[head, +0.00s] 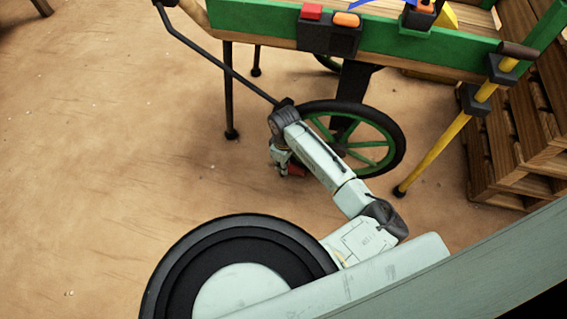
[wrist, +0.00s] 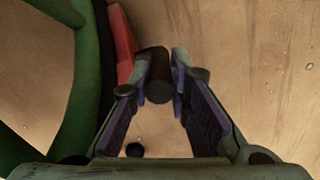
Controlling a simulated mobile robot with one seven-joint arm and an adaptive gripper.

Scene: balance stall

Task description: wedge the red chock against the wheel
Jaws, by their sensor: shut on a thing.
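The red chock (head: 297,170) shows partly behind my gripper (head: 282,164) in the head view, low beside the left side of the wheel (head: 398,142). In the wrist view the red chock (wrist: 122,45) lies left of the fingertips, beside the wheel's black tyre and green rim (wrist: 82,95). My gripper (wrist: 159,75) is shut on a dark round handle (wrist: 157,85), which seems to belong to the chock. The chock's lower part is hidden by a finger. Whether it touches the tyre or the ground cannot be told.
The green-sided cart (head: 240,20) stands above the wheel, with dark legs (head: 229,90) and a yellow pole (head: 445,135) around it. Wooden pallets (head: 510,130) are stacked at right. The sandy ground (head: 110,130) at left is clear.

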